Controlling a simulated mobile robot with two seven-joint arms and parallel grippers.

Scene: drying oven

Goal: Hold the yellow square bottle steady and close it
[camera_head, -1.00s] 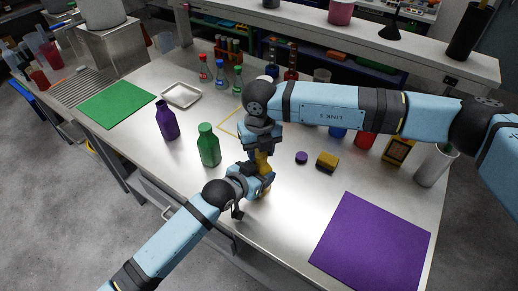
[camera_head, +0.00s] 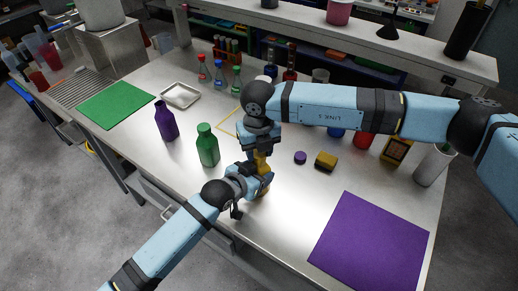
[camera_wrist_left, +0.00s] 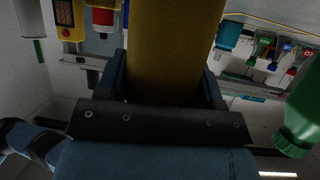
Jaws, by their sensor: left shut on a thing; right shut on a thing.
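The yellow square bottle (camera_head: 264,188) stands upright on the bench, mostly hidden by my grippers. My left gripper (camera_head: 260,182) is shut on its body from the front left. In the left wrist view the yellow bottle (camera_wrist_left: 175,50) fills the space between the fingers of my left gripper (camera_wrist_left: 170,85). My right gripper (camera_head: 261,148) points down from above and is shut at the bottle's top. Whatever sits between its fingers is hidden, so I cannot see the cap or how it sits on the neck.
A green bottle (camera_head: 207,148) stands close to the left, with a purple bottle (camera_head: 165,121) beyond it. A purple cap (camera_head: 300,157) and a yellow-black sponge (camera_head: 326,160) lie to the right. A purple mat (camera_head: 371,243) covers the front right. A white tray (camera_head: 180,96) is behind.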

